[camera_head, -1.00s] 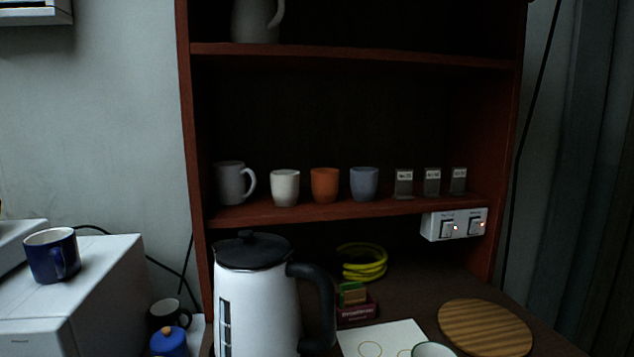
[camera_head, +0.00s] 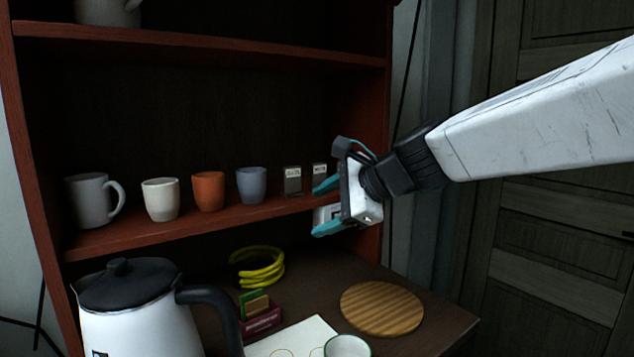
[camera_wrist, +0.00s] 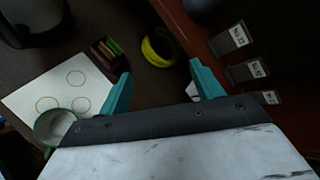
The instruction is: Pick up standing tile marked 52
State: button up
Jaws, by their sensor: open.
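Three small grey standing tiles with white labels stand in a row at the right of the middle shelf (camera_head: 180,229). In the head view I see the left tile (camera_head: 292,182) and part of the middle tile (camera_head: 319,171); my gripper hides the third. The wrist view shows all three at upper right: one tile (camera_wrist: 229,41), a middle tile (camera_wrist: 247,72) and a partly cut-off tile (camera_wrist: 268,98). The label numbers are too small to read surely. My gripper (camera_head: 320,210) is open and empty in front of the shelf edge; its fingers (camera_wrist: 160,76) are apart from the tiles.
A blue-grey cup (camera_head: 252,186), orange cup (camera_head: 208,192), white cup (camera_head: 160,200) and grey mug (camera_head: 91,203) stand left of the tiles. Below are a kettle (camera_head: 135,315), yellow coil (camera_head: 260,270) and wooden board (camera_head: 382,308).

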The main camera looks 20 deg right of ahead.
jog(key=w+d+r+m+t, duration=0.3)
jog(key=w+d+m, duration=0.1)
jog(key=w+m, duration=0.45)
jog(key=m+t+h, duration=0.2)
jog(key=m, duration=0.4)
send_near(320, 169)
jog(key=w+a, duration=0.2)
jog(key=w, duration=0.1)
jog(key=x, duration=0.5)
jog(key=d+f+x, duration=0.1)
jog(key=x, duration=0.1)
jog(key=shift+w, duration=0.2)
jog(key=c, duration=1.1)
